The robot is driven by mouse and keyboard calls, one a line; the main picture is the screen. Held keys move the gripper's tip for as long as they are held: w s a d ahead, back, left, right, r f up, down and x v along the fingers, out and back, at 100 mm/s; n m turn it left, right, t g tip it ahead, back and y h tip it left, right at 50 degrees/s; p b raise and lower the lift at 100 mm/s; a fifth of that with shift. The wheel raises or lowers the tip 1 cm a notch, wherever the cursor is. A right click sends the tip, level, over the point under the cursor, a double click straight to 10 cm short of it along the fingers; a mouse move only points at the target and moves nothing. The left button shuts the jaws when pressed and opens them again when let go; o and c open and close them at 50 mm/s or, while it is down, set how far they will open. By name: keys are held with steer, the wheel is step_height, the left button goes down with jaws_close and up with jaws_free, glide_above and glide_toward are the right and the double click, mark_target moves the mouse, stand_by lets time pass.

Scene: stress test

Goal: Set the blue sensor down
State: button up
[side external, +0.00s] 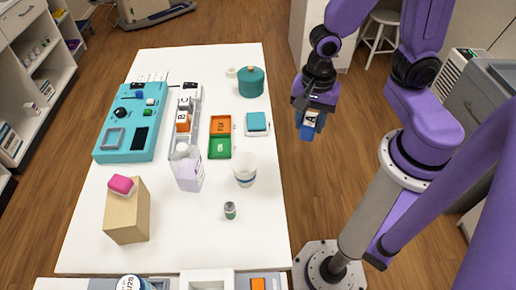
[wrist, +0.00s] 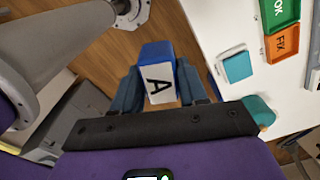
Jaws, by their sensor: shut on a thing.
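The blue sensor (side external: 306,133) has a white face marked "A". My gripper (side external: 313,110) is shut on it and holds it in the air to the right of the table's edge. In the wrist view the sensor (wrist: 158,55) sits between the two fingers of my gripper (wrist: 160,88), its "A" face showing, with wooden floor behind it. A holder (side external: 187,95) with blocks marked "B" and "C" stands on the white table (side external: 100,225). A two-part tray (side external: 220,137) has an orange part marked "FIX" and a green part marked "OK".
A teal pad (side external: 257,122) on a white base lies near the table's right edge. A teal pot (side external: 251,82), cup (side external: 245,170), vial (side external: 230,211), bottle (side external: 188,171), teal panel (side external: 128,145) and cardboard box (side external: 127,215) also stand there. The front middle is bare.

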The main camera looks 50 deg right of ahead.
steer(key=shift+s+d, duration=0.15)
steer(key=shift+s, duration=0.05)
steer(key=shift+w+a+f, duration=0.6)
steer(key=shift+w+f, duration=1.1)
steer(key=shift+w, duration=0.55)
steer(key=shift+w+a+f, duration=0.6)
steer(key=shift+w+f, duration=1.15)
steer(key=shift+w, duration=0.5)
steer(key=shift+w+a+f, duration=0.6)
steer(key=shift+w+f, duration=1.1)
steer(key=shift+w, duration=0.55)
steer(key=shift+f, duration=1.4)
steer(key=o, duration=1.1)
steer(key=shift+f, duration=0.1)
